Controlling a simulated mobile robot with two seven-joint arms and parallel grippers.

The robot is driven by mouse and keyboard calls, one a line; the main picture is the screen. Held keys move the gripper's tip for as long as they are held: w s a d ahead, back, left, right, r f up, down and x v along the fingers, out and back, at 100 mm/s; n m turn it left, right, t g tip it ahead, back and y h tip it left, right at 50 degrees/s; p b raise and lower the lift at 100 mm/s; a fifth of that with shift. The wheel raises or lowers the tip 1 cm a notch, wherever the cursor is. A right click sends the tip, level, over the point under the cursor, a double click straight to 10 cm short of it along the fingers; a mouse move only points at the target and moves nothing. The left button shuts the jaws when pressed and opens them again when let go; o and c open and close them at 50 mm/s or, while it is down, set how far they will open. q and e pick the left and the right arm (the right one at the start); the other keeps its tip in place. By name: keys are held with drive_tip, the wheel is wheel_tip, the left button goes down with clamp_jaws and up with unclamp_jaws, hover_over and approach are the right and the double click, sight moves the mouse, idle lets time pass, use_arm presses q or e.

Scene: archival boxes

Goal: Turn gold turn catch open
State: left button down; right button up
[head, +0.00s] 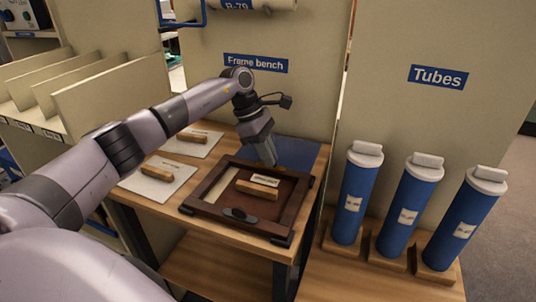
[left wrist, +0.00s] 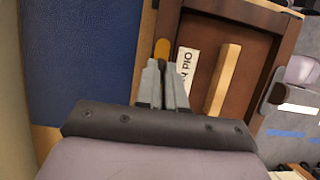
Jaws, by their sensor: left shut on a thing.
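The gold turn catch (left wrist: 162,48) shows in the left wrist view at the edge of a brown wooden frame, between my fingertips. My left gripper (left wrist: 163,64) is shut on it; the fingers cover its near part. In the head view my left gripper (head: 270,162) reaches down to the far side of the frame (head: 196,203), which lies flat on the bench, and the catch is hidden there. A wooden block (head: 257,188) and a white label (head: 265,180) are inside the frame. A dark oval piece (head: 240,215) sits on its front edge. My right gripper is not in view.
The bench (head: 222,232) also holds two white sheets with wooden blocks (head: 157,173) left of the frame and a blue mat (head: 300,153) behind it. Several blue tubes (head: 408,205) stand to the right. A panel with a "Frame bench" sign (head: 255,63) rises behind.

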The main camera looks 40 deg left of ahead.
sight(258, 163)
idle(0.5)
use_arm(q)
drive_tip(key=c, duration=1.2)
unclamp_jaws()
drive_tip(key=shift+c, duration=0.2)
drive_tip(key=v, duration=0.7)
